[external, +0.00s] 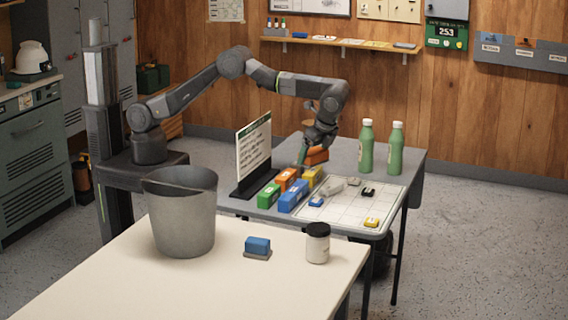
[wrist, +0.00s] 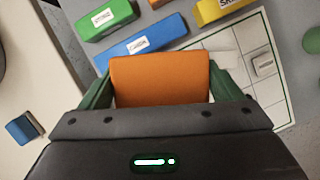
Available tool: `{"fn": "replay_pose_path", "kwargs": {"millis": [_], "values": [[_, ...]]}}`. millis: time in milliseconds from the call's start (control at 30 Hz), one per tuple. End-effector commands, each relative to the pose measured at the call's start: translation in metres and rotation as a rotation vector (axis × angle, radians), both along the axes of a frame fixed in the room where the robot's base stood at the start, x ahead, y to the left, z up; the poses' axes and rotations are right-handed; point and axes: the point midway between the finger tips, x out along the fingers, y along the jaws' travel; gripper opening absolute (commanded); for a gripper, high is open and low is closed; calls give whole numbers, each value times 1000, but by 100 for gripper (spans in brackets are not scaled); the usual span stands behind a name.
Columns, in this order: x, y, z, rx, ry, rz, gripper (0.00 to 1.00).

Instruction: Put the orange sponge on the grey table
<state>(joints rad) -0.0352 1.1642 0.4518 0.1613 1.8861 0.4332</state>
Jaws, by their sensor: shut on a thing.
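The orange sponge (wrist: 160,80) is a plain orange block between the green fingers of my gripper (wrist: 160,88) in the wrist view. My gripper is shut on it. In the external view my gripper (external: 314,152) and the sponge (external: 317,156) are over the rear middle of the grey table (external: 412,168). The sponge appears held above the tabletop; the exact gap is hard to tell. My fingers partly hide the sponge in the external view.
Labelled green (external: 268,196), orange, blue (external: 293,196) and yellow boxes stand near a sign (external: 253,145). A white gridded mat (external: 345,212) holds small items. Two green bottles (external: 366,148) stand right. A cream table (external: 120,275) in front bears a bucket (external: 182,215), blue block and jar (external: 317,246).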

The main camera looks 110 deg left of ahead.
Motion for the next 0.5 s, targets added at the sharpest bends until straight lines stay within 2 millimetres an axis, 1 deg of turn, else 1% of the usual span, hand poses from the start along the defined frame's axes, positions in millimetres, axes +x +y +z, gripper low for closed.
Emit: {"fn": "replay_pose_path", "kwargs": {"millis": [33, 100, 167, 200, 267, 300, 400, 467, 500], "values": [[-7, 27, 1, -1, 1, 107, 64], [-17, 56, 1, -1, 3, 251, 64], [-27, 81, 2, -1, 1, 375, 64], [-34, 97, 2, -2, 2, 457, 64], [-45, 120, 3, -2, 0, 579, 64], [-53, 135, 3, -1, 2, 660, 64], [-74, 170, 4, -1, 1, 865, 64], [-88, 191, 4, -1, 1, 986, 64], [-98, 204, 5, 0, 1, 1068, 64]]}}
